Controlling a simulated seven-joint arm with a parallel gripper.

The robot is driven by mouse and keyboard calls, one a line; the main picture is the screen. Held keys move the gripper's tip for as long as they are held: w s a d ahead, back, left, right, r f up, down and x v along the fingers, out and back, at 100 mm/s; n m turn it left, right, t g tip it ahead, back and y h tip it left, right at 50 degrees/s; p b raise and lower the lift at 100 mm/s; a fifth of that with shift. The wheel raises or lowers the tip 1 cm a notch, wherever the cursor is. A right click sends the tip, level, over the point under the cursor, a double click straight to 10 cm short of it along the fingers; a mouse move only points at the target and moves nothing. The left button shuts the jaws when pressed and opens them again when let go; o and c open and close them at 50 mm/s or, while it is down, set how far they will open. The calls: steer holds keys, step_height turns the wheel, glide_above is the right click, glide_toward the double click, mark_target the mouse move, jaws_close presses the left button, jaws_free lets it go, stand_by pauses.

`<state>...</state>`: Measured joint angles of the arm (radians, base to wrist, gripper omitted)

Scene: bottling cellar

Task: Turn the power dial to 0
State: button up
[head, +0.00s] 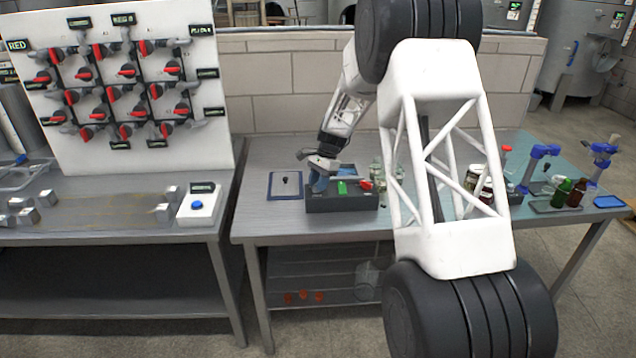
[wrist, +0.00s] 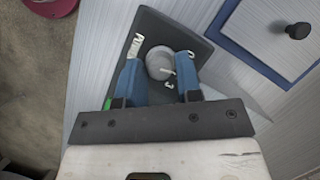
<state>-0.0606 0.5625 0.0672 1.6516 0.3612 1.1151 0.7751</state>
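The grey power dial (wrist: 160,62) sits on the dark face of a box-shaped device, between my two blue fingers in the wrist view. The printed word at its left is partly hidden, a "0" shows at its upper right and a "3" below it. A small pale mark on the dial lies toward the "3" side. In the head view my gripper (head: 318,181) is at the left end of the dark device (head: 342,203), and the dial is hidden there.
A green part (head: 342,187) and a red part (head: 365,184) show on the device. A blue-edged plate (head: 275,192) with a black knob lies left of it. Jars (head: 471,178) and bottles (head: 561,192) stand to the right. A valve panel (head: 125,100) stands at left.

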steer(key=c, duration=0.5)
steer(key=shift+o, duration=0.2)
steer(key=shift+n, duration=0.5)
steer(key=shift+w+a+n+g+h, duration=0.1)
steer(key=shift+n+g+h, duration=0.3)
steer(key=shift+n, duration=0.9)
steer(key=shift+n+g+h, duration=0.3)
steer(key=shift+n+h, duration=0.2)
steer(key=shift+n, duration=0.8)
steer(key=o, duration=0.9)
steer(key=shift+r, duration=0.1)
steer(key=v, duration=0.7)
steer(key=shift+w+r, duration=0.15)
steer(key=shift+r, duration=0.15)
